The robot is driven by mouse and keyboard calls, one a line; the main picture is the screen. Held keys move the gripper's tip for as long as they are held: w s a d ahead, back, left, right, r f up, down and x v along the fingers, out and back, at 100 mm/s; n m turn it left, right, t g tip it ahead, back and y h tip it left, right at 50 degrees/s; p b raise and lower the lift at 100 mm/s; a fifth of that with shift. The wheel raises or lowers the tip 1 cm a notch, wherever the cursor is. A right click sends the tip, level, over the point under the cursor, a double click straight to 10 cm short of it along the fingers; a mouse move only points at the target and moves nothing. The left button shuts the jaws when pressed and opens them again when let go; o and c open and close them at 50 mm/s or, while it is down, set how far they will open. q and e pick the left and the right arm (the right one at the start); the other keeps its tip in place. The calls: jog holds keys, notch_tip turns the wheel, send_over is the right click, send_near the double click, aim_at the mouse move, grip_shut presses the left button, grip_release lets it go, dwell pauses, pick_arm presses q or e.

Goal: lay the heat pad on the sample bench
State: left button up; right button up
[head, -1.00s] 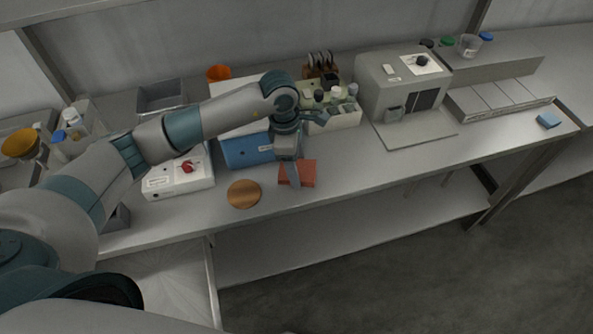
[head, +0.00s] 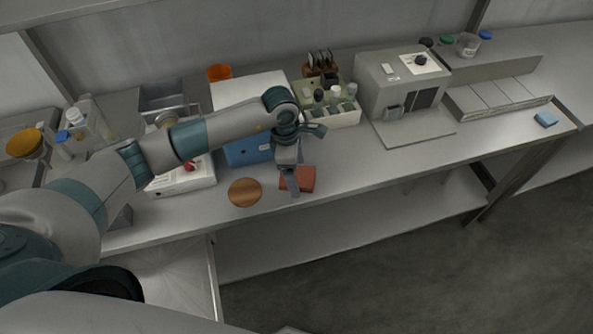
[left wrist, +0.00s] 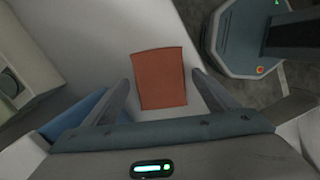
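A flat reddish-brown pad, which I take to be the heat pad (head: 305,178), lies near the front edge of a long grey bench (head: 350,189). My left gripper (head: 308,160) is open over the pad, with one finger crossing in front of its left side. In the left wrist view, the pad (left wrist: 160,80) shows between the spread fingers of the left gripper (left wrist: 161,76), with a gap on both sides. I cannot tell from the frames which bench is the sample bench. My right gripper is not in view.
A copper disc (head: 245,192) lies left of the pad. Behind are a blue-fronted box (head: 240,153), a bottle rack (head: 345,118) and a grey machine (head: 384,80). A white device (head: 188,181) stands left. A blue block (head: 545,119) lies far right; bench before it is clear.

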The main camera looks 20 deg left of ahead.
pick_arm(q)
jog(key=shift+r, duration=0.2)
jog(key=shift+r, duration=0.3)
notch_tip(320, 180, up, 11)
jog(key=a+b, duration=0.1)
jog(key=b, duration=0.4)
jog(key=shift+s+a, duration=0.2)
jog(key=shift+a, duration=0.15)
jog(key=shift+d, duration=0.1)
